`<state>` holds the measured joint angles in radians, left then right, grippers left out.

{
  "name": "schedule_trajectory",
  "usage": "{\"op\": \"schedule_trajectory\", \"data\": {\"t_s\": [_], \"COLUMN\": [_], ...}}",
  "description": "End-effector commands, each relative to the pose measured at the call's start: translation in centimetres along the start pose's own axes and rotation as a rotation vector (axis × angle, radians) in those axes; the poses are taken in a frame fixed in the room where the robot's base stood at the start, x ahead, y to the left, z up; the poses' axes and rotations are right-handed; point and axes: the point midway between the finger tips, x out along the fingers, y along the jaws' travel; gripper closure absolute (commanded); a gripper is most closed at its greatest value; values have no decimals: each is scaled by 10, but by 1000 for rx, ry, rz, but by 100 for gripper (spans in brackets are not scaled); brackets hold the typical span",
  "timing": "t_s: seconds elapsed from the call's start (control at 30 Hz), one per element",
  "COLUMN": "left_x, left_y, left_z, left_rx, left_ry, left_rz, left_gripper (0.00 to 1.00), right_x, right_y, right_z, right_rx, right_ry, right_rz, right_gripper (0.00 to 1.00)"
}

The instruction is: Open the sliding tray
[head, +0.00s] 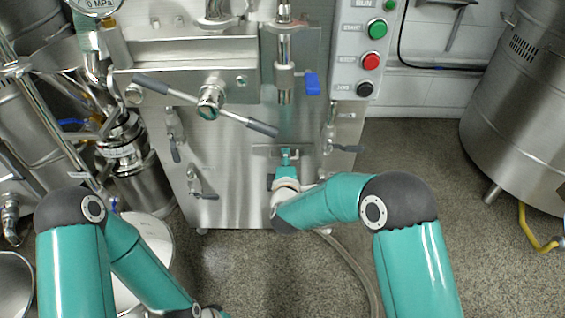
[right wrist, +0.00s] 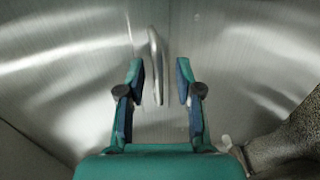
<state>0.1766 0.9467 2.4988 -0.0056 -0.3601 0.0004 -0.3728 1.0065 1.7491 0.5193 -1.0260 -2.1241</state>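A curved metal handle (right wrist: 155,62) sticks out from a brushed steel front in the right wrist view. It shows between the two fingers of my right gripper (right wrist: 161,75), nearer the left finger. The gripper is open, with a gap on both sides of the handle. In the head view, my right gripper (head: 287,153) is at the lower front of the steel machine (head: 232,178) and mostly covers what is behind it. The outline of the sliding tray cannot be made out. My left arm reaches down to the bottom edge, and its gripper is out of frame.
A control panel (head: 369,55) with buttons is at upper right. A steel vessel (head: 515,110) stands at right. A hose (head: 358,272) lies on the speckled floor.

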Motion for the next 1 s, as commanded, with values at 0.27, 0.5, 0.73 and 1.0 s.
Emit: {"op": "schedule_trajectory", "data": {"t_s": [0.27,0.5,0.73,1.0], "left_x": [0,0,0,-2], "left_y": [0,0,0,1], "left_z": [0,0,0,0], "left_rx": [0,0,0,0], "left_ry": [0,0,0,0], "left_rz": [0,0,0,0], "left_gripper": [62,62,62,62], "right_x": [0,0,0,-4], "right_y": [0,0,-1,-2], "right_z": [0,-1,-1,-2], "right_rx": [0,0,0,-3], "right_ry": [0,1,1,5], "right_rz": [0,0,-2,-4], "right_gripper": [73,100,100,100]}}
